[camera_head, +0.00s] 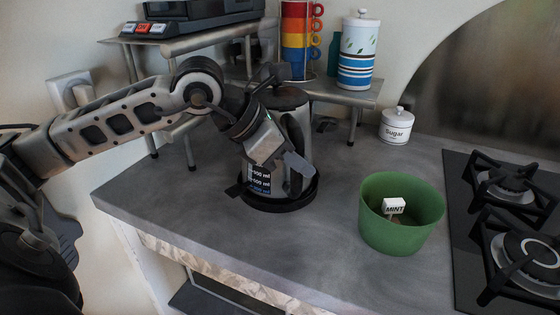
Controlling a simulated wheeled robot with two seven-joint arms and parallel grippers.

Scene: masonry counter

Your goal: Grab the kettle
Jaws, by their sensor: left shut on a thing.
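The kettle (302,125) stands upright on its round black base (290,204) on the grey counter. It has a grey metal body, a dark lid and a dark handle (297,150) facing me. A dark scale with white ml marks shows low on its front. My left arm reaches in from the left, and my left gripper (292,168) is at the kettle's handle, shut on it. The gripper and wrist hide part of the kettle's left side and front. My right gripper does not show.
A green pot (400,235) with a mint label stands to the right, near a black gas hob (470,230). A white sugar jar (396,126) stands behind. A raised metal shelf (345,92) holds stacked coloured mugs (297,40) and a striped canister (359,55).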

